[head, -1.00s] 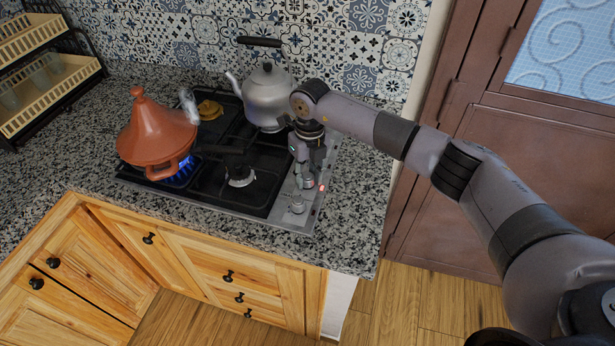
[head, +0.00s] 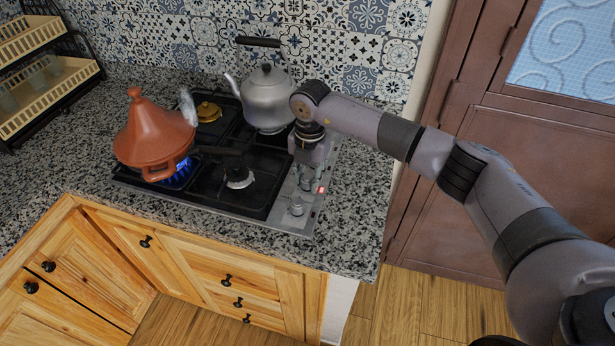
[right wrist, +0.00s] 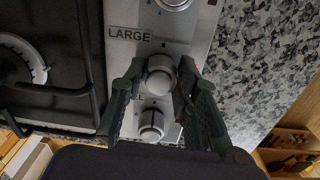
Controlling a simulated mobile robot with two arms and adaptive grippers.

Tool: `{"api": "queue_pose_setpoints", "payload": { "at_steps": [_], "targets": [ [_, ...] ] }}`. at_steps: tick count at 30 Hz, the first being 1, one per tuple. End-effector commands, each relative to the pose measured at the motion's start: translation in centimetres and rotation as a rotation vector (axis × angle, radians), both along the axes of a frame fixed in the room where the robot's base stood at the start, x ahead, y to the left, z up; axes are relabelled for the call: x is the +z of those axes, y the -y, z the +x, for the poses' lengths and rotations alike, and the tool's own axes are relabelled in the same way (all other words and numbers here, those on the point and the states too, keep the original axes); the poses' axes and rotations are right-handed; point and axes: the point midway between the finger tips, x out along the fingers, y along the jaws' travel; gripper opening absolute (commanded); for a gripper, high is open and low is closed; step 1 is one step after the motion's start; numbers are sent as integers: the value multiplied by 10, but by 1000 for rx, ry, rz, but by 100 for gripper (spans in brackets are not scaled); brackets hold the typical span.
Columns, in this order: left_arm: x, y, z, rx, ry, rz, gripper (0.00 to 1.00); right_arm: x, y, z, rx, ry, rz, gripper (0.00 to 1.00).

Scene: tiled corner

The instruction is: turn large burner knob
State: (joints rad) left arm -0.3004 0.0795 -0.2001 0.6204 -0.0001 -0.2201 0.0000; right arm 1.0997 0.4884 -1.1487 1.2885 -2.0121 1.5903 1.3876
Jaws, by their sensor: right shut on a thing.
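The stove's control panel (right wrist: 195,45) carries a LARGE label (right wrist: 128,34) and a column of round silver knobs. My right gripper (right wrist: 161,72) points down with its fingers on either side of the knob (right wrist: 159,82) just below that label, and is shut on it. In the head view the right gripper (head: 307,180) is at the panel on the right side of the stove, and its fingers partly hide the knobs. Another knob (right wrist: 150,122) lies nearer the front, and one (head: 296,208) shows in front of the gripper. My left gripper is out of view.
A grey kettle (head: 268,98) stands close behind my right arm. A clay tagine (head: 153,137) sits over a lit blue flame at the stove's left. The front right burner (head: 239,177) shows no flame. Bare granite counter (head: 355,190) lies to the right.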

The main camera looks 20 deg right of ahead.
Motion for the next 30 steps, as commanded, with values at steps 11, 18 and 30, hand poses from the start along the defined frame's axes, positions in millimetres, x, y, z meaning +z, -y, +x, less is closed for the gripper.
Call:
{"api": "queue_pose_setpoints", "payload": {
  "at_steps": [11,18,30],
  "targets": [
    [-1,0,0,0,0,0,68,1,0,1,-359,4,2,1],
    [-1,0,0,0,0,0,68,1,0,0,-576,4,0,1],
    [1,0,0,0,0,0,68,2,0,1,-830,5,1,1]
  ]
}}
